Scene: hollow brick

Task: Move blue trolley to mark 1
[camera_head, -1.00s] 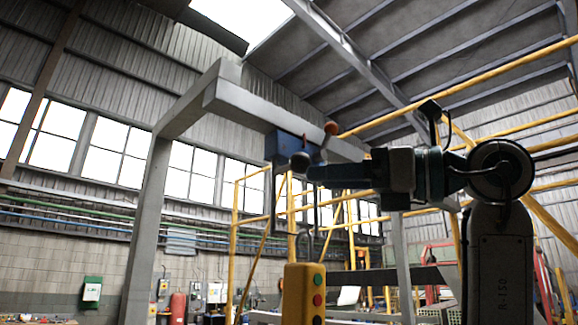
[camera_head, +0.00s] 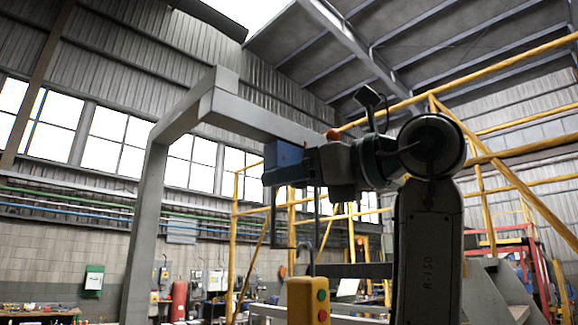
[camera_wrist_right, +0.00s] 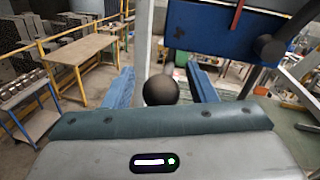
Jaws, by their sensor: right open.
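The blue trolley (camera_head: 284,163) hangs on the grey overhead beam (camera_head: 262,121). In the right wrist view the trolley (camera_wrist_right: 218,27) fills the upper right, with a thin red strip on its face. A dark round knob (camera_wrist_right: 160,90) sits between the two blue fingers of my right gripper (camera_wrist_right: 160,72). The fingers are apart, one on each side of the knob, with gaps showing. In the head view my right gripper (camera_head: 316,164) is right against the trolley's right side and hides the knob. Mark 1 is not readable in either view. My left gripper is not in view.
A yellow pendant with coloured buttons (camera_head: 307,300) hangs below the trolley. A second dark knob (camera_wrist_right: 270,47) is at the trolley's right in the wrist view. Yellow railings (camera_head: 480,157) stand behind my arm. A wooden table (camera_wrist_right: 80,50) is on the floor at left.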

